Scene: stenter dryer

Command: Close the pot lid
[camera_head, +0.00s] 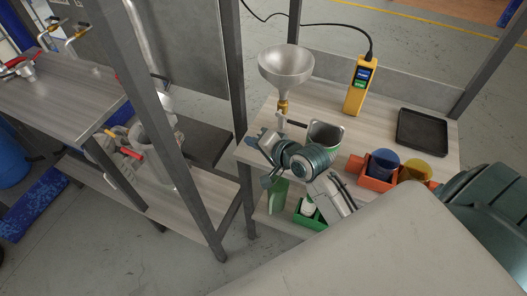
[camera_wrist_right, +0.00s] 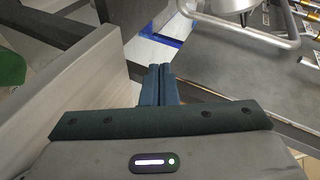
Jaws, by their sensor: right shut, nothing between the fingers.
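A steel pot (camera_head: 172,165) stands on the left rack's lower shelf, partly hidden behind a dark upright post. In the right wrist view, a rounded steel vessel with a bent bar handle (camera_wrist_right: 250,38) is cut off by the top edge, right of my fingers. My right gripper (camera_head: 251,141) is at the left edge of the wooden table, apart from the pot and to its right. In the wrist view its dark fingers (camera_wrist_right: 159,84) are together and empty. My left gripper is not visible.
Dark posts (camera_head: 229,60) stand between the table and the pot.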

